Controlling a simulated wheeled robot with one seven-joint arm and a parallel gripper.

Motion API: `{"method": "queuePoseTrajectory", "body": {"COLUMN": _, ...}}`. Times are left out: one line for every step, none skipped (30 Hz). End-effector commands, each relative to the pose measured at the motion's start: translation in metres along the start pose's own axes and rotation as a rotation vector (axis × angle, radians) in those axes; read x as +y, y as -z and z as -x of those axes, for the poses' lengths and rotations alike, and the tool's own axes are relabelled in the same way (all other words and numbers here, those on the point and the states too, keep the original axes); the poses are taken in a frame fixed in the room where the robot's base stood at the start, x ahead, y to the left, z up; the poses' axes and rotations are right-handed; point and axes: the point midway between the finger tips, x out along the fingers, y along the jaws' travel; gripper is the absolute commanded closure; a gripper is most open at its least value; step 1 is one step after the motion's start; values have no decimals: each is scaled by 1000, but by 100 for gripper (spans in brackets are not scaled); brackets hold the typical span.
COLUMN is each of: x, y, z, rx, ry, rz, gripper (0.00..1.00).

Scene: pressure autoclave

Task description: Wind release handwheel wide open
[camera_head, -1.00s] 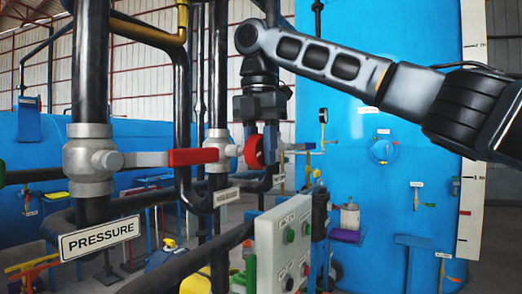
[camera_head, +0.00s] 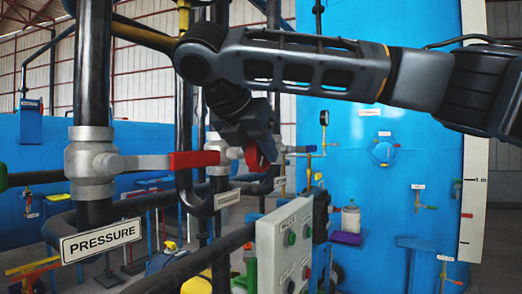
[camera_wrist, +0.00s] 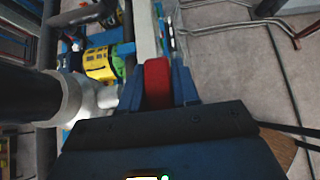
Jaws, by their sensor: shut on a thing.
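The red release handwheel (camera_head: 254,155) sits on a grey valve (camera_head: 218,152) on a dark upright pipe, in the middle of the head view. My gripper (camera_head: 262,145) is on it from above, tilted, and hides much of the wheel. In the wrist view the red rim of the handwheel (camera_wrist: 157,80) is between the two blue fingers of my gripper (camera_wrist: 158,90), which are shut on it. The valve's small label plate (camera_head: 227,199) hangs below and is too small to read surely.
A lever valve with a red handle (camera_head: 195,160) stands left, pointing at the handwheel, above a PRESSURE sign (camera_head: 101,240). A pale button panel (camera_head: 285,240) stands below. A large blue tank (camera_head: 390,120) is behind to the right.

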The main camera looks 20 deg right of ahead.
Motion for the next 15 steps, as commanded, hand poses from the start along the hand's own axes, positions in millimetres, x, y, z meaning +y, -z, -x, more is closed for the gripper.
{"method": "queuePoseTrajectory", "body": {"x": 0, "y": 1, "z": 1, "rx": -24, "ry": -2, "rz": 2, "gripper": 100}}
{"method": "queuePoseTrajectory", "body": {"x": 0, "y": 1, "z": 1, "rx": -36, "ry": -1, "rz": 3, "gripper": 100}}
{"method": "queuePoseTrajectory", "body": {"x": 0, "y": 1, "z": 1, "rx": -51, "ry": -1, "rz": 3, "gripper": 100}}
{"method": "queuePoseTrajectory", "body": {"x": 0, "y": 1, "z": 1, "rx": -61, "ry": -1, "rz": 2, "gripper": 100}}
{"method": "queuePoseTrajectory", "body": {"x": 0, "y": 1, "z": 1, "rx": -70, "ry": -1, "rz": 1, "gripper": 100}}
{"method": "queuePoseTrajectory", "body": {"x": 0, "y": 1, "z": 1, "rx": -80, "ry": -1, "rz": 1, "gripper": 100}}
{"method": "queuePoseTrajectory", "body": {"x": 0, "y": 1, "z": 1, "rx": -86, "ry": -1, "rz": 1, "gripper": 100}}
{"method": "queuePoseTrajectory", "body": {"x": 0, "y": 1, "z": 1, "rx": -92, "ry": -1, "rz": 1, "gripper": 100}}
{"method": "queuePoseTrajectory", "body": {"x": 0, "y": 1, "z": 1, "rx": -98, "ry": 0, "rz": 1, "gripper": 100}}
{"method": "queuePoseTrajectory", "body": {"x": 0, "y": 1, "z": 1, "rx": -101, "ry": 0, "rz": 1, "gripper": 100}}
{"method": "queuePoseTrajectory", "body": {"x": 0, "y": 1, "z": 1, "rx": -104, "ry": 0, "rz": 1, "gripper": 100}}
{"method": "queuePoseTrajectory", "body": {"x": 0, "y": 1, "z": 1, "rx": -107, "ry": 0, "rz": 1, "gripper": 100}}
{"method": "queuePoseTrajectory", "body": {"x": 0, "y": 1, "z": 1, "rx": -108, "ry": 0, "rz": 1, "gripper": 100}}
{"method": "queuePoseTrajectory", "body": {"x": 0, "y": 1, "z": 1, "rx": -109, "ry": 0, "rz": 1, "gripper": 100}}
{"method": "queuePoseTrajectory", "body": {"x": 0, "y": 1, "z": 1, "rx": -110, "ry": 0, "rz": 1, "gripper": 100}}
